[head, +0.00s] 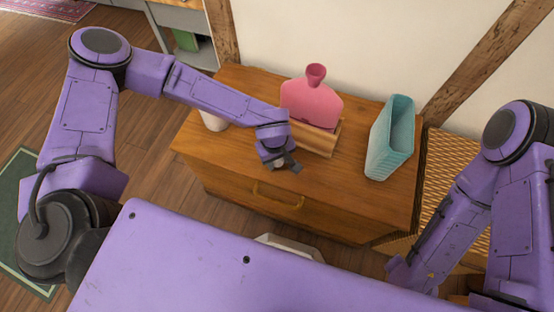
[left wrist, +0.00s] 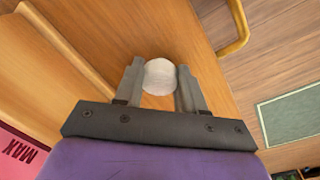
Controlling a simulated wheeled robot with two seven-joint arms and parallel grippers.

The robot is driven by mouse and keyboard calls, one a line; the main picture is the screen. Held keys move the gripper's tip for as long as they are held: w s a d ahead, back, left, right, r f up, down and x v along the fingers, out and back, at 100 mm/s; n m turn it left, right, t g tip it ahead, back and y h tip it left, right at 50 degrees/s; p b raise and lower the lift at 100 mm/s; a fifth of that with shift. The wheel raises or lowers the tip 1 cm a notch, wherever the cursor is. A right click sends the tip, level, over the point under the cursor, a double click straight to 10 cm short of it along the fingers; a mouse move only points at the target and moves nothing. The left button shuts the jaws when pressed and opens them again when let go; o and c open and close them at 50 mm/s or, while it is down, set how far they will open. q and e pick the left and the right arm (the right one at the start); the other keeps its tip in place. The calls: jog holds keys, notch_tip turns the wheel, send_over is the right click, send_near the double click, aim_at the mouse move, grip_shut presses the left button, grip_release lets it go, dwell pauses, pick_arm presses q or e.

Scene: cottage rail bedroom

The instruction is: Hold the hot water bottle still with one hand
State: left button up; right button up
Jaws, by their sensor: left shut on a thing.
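The pink hot water bottle (head: 311,104) stands upright on the dresser top, its funnel-like neck upward, its lower part behind a wooden stand (head: 318,140). In the left wrist view a pink part with dark lettering (left wrist: 20,150) shows at the lower left. My left gripper (head: 290,167) is in front of the stand, near the dresser's front edge, apart from the bottle. In the left wrist view its two fingers are shut on a small white round thing (left wrist: 159,76). That thing is hard to make out from the head. Of my right arm only links show; its gripper is out of sight.
A teal ribbed container (head: 388,145) stands at the right of the dresser top (head: 225,150). A white cup-like thing (head: 213,122) stands at the left, partly behind my left arm. The drawer handle (head: 277,196) sticks out in front. A wall rises behind.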

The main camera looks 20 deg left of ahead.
pick_arm(q)
jog(key=s+a+r+p, duration=0.6)
jog(key=s+r+p, duration=0.4)
jog(key=s+r, duration=0.1)
jog(key=shift+s+r, duration=0.35)
jog(key=shift+s, duration=0.55)
